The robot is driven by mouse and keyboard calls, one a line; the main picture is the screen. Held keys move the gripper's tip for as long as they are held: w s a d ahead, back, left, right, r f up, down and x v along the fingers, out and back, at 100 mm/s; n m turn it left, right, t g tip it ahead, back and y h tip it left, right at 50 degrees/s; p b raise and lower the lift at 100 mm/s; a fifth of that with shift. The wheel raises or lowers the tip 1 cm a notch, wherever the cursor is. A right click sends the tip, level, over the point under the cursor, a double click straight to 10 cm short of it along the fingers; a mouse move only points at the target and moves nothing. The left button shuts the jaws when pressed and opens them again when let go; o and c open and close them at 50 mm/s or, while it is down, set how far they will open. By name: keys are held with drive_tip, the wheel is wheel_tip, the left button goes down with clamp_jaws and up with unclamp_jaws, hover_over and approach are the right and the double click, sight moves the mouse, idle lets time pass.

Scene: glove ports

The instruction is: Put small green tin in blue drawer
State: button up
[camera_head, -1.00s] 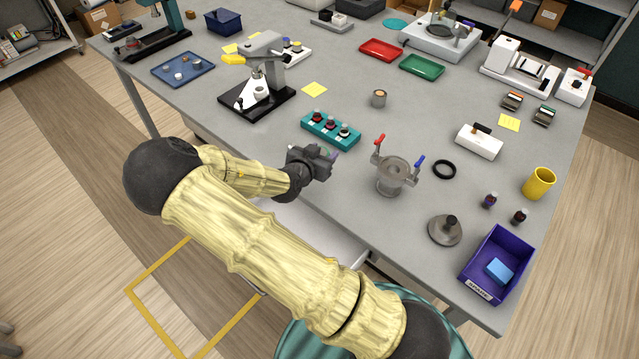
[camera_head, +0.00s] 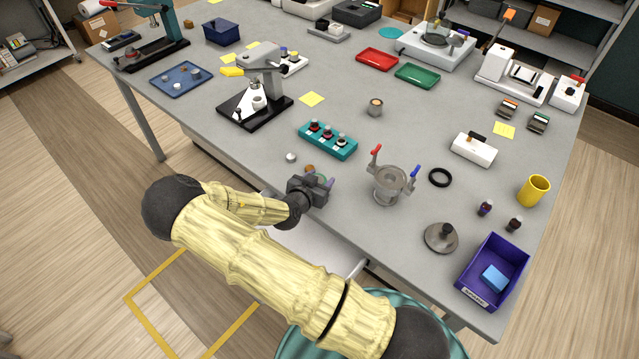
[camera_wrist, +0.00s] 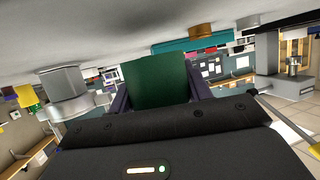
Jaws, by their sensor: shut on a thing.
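My gripper (camera_head: 316,190) is shut on the small green tin (camera_wrist: 155,80), which shows as a dark green block between the fingers in the wrist view. In the head view only a sliver of green shows at the fingertips. The gripper is near the table's front edge. Below that edge, a pale drawer (camera_head: 312,244) stands pulled out, partly hidden by my arm. Its front is mostly hidden, so I cannot tell whether it is blue.
A brown-topped item (camera_head: 309,169) and a small white item (camera_head: 291,157) are close behind my gripper. A teal rack (camera_head: 328,141) stands farther back. A metal vessel with red and blue handles (camera_head: 389,185) is to the right. A blue-purple bin (camera_head: 507,263) sits at the right corner.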

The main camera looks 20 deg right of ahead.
drive_tip(key=shift+f, duration=1.1)
drive_tip(key=shift+f, duration=0.2)
drive_tip(key=o, duration=1)
drive_tip(key=shift+r+p, duration=0.1)
drive_tip(key=shift+p, duration=0.35)
drive_tip(key=b+v, duration=0.1)
drive_tip(key=v, duration=0.1)
drive_tip(key=f+b+v, duration=0.1)
drive_tip(key=b+v, duration=0.1)
drive_tip(key=v, duration=0.1)
drive_tip(key=shift+s+b, duration=0.2)
drive_tip(key=shift+b, duration=0.1)
drive_tip(key=b+v, duration=0.1)
drive_tip(key=v, duration=1.1)
drive_tip(key=shift+r+b, duration=0.3)
drive_tip(key=shift+b, duration=0.1)
drive_tip(key=shift+s, duration=0.1)
